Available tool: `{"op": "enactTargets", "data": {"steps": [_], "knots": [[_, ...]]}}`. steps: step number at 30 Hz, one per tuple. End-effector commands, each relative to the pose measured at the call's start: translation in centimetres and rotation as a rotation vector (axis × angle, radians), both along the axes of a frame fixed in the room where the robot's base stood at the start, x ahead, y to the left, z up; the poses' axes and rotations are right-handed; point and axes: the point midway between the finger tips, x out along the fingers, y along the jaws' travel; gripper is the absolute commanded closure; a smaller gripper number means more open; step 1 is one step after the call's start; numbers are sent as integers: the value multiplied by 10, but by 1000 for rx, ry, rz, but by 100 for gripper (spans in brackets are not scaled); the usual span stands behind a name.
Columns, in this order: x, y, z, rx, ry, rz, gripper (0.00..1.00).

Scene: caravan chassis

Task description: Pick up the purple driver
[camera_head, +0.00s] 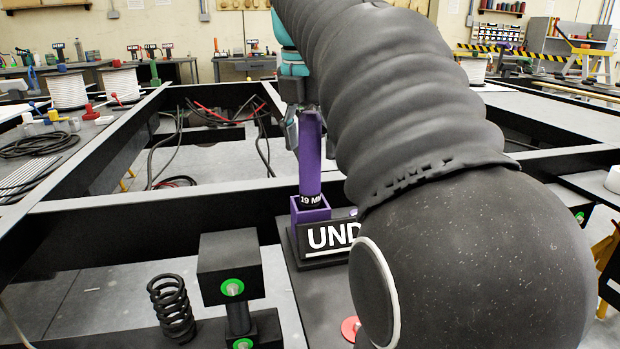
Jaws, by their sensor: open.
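The purple driver (310,155) stands upright in the middle of the view, with a dark band marked "19 MM" near its foot. Its lower end sits in a purple holder (308,210) on the chassis. My gripper (297,128) is at the top of the driver, with a grey finger showing on its left side. The gripper is open; my arm hides its right side, so I cannot tell whether it touches the driver.
A black sign reading "UND" (325,238) stands beside the holder, partly hidden by my arm. A black coil spring (171,308) and a black block (229,266) are in front on the left. Black chassis beams (150,232) cross the view. Cables (215,115) hang behind.

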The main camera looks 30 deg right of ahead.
Motion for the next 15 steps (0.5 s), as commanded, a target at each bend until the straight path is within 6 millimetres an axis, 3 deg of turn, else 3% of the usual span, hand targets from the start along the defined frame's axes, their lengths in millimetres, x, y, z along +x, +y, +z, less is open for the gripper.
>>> {"op": "enactTargets", "data": {"steps": [9,11,15], "knots": [[0,-1,-6,0,0,0,33],[0,-1,-5,0,0,0,45],[0,-1,-5,0,0,0,80]]}}
